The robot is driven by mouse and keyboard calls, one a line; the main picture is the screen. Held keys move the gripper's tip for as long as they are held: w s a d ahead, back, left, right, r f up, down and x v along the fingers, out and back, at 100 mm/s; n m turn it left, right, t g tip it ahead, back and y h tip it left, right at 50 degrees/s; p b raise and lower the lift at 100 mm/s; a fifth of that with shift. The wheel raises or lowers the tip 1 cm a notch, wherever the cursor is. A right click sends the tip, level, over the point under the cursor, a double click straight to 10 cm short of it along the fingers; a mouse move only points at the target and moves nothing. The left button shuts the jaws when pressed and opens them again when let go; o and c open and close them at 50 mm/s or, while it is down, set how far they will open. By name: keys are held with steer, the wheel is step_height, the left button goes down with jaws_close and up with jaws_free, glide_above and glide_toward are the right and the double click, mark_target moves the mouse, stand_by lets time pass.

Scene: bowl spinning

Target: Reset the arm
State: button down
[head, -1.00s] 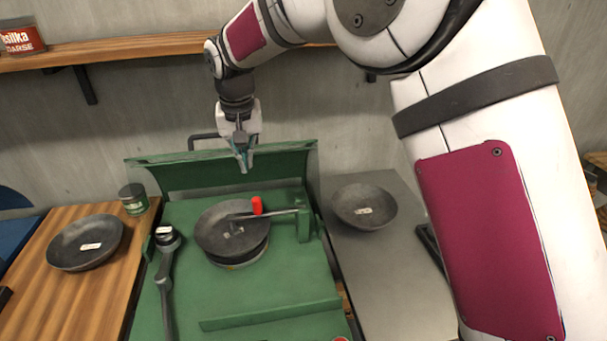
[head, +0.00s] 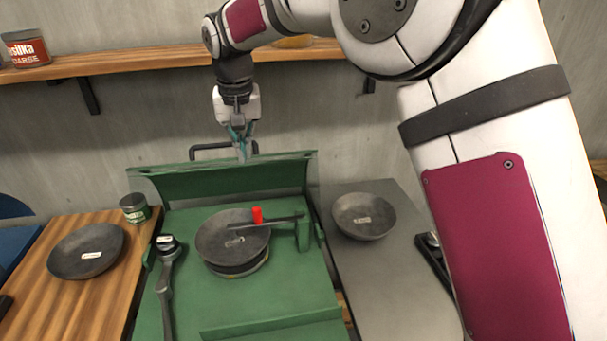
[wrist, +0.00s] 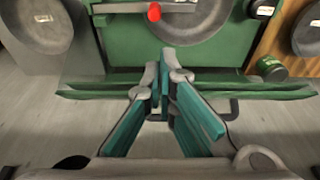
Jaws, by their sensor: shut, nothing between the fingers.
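My gripper (head: 243,152) is shut and empty. It points down in the air above the back panel of the green machine (head: 275,292). In the wrist view the teal fingers of my gripper (wrist: 162,62) meet at their tips. A dark bowl (head: 222,232) sits on the machine's round wheel. A bar with a red knob (head: 257,215) reaches over that bowl from the right. My gripper is apart from the bowl and the bar.
A dark bowl (head: 85,252) lies on the wooden table at left, near a small green tin (head: 134,208). Another bowl (head: 364,217) sits on the grey table at right. A wooden shelf (head: 130,65) with a red can (head: 27,50) runs along the back wall.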

steer(key=s+d+r+t, duration=0.1)
steer(key=s+d+r, duration=0.3)
steer(key=d, duration=0.3)
steer(key=s+d+r+m, duration=0.1)
steer(key=s+d+r, duration=0.2)
steer(key=s+d, duration=0.3)
steer(key=s+d+r+t, duration=0.1)
steer(key=s+d+r, duration=0.25)
steer(key=d, duration=0.45)
steer(key=s+d+f, duration=0.2)
steer(key=s+d, duration=0.3)
steer(key=s, duration=0.4)
steer(key=s+d+f+m+t, duration=0.1)
steer(key=s+d+f, duration=0.2)
steer(key=s+d, duration=0.3)
steer(key=s, duration=0.4)
steer(key=shift+d+f, duration=0.15)
